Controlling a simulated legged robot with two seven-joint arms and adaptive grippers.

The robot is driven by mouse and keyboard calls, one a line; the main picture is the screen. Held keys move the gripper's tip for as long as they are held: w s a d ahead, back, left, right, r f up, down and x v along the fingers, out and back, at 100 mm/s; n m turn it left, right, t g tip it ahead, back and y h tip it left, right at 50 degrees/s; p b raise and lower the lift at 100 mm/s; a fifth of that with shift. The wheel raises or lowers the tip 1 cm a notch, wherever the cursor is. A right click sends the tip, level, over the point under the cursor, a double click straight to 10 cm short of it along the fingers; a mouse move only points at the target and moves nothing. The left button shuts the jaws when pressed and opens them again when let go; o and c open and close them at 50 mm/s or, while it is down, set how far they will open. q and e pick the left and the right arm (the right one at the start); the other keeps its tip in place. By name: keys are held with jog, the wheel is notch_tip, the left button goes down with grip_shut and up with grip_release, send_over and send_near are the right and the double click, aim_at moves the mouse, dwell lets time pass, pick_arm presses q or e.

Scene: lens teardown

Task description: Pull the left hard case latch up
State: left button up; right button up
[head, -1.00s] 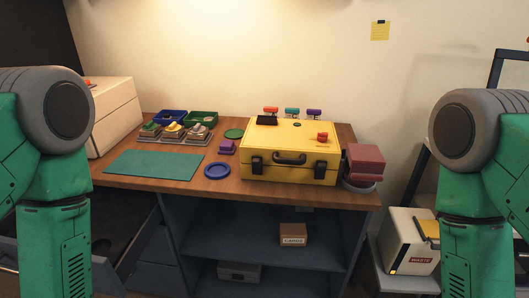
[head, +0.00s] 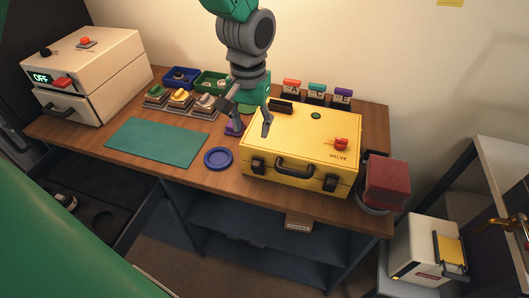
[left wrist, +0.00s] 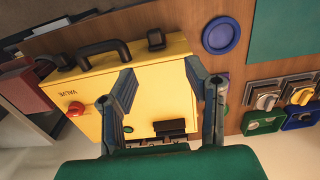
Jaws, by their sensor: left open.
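The yellow hard case (head: 300,140) lies closed on the table, with a black handle (head: 294,167) on its front. The left latch (head: 258,167) is a black block on the front, left of the handle. It also shows in the left wrist view (left wrist: 156,39). The right latch (head: 330,183) is on the other side of the handle. My left gripper (head: 247,117) is open and empty, above the case's left rear part, apart from the latch. In the left wrist view its fingers (left wrist: 160,70) spread over the lid, with the latch beyond them. My right gripper is not in view.
A blue round dish (head: 217,158) and a green mat (head: 156,142) lie left of the case. Small trays (head: 180,108) stand behind the mat. A white machine reading OFF (head: 90,75) is at far left. A dark red block (head: 387,182) is right of the case.

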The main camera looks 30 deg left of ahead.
aim_at(257, 163)
pick_arm(q)
jog(key=f, duration=0.3)
jog(key=d+f, duration=0.1)
jog(key=f, duration=0.7)
jog(key=shift+d, duration=0.25)
jog(key=shift+a+f, duration=0.2)
jog(key=shift+f, duration=0.15)
jog(key=shift+w+a+f, duration=0.1)
jog(key=shift+a+f, duration=0.25)
jog(key=shift+a, duration=0.1)
jog(key=shift+d+r, duration=0.1)
jog(key=shift+d, duration=0.3)
grip_shut()
jog(key=shift+d, duration=0.1)
jog(key=shift+a+r+p, duration=0.2)
jog(key=shift+r+p, duration=1)
jog(key=shift+p, duration=0.1)
jog(key=shift+w+f, duration=0.1)
grip_release()
jog(key=shift+d, duration=0.1)
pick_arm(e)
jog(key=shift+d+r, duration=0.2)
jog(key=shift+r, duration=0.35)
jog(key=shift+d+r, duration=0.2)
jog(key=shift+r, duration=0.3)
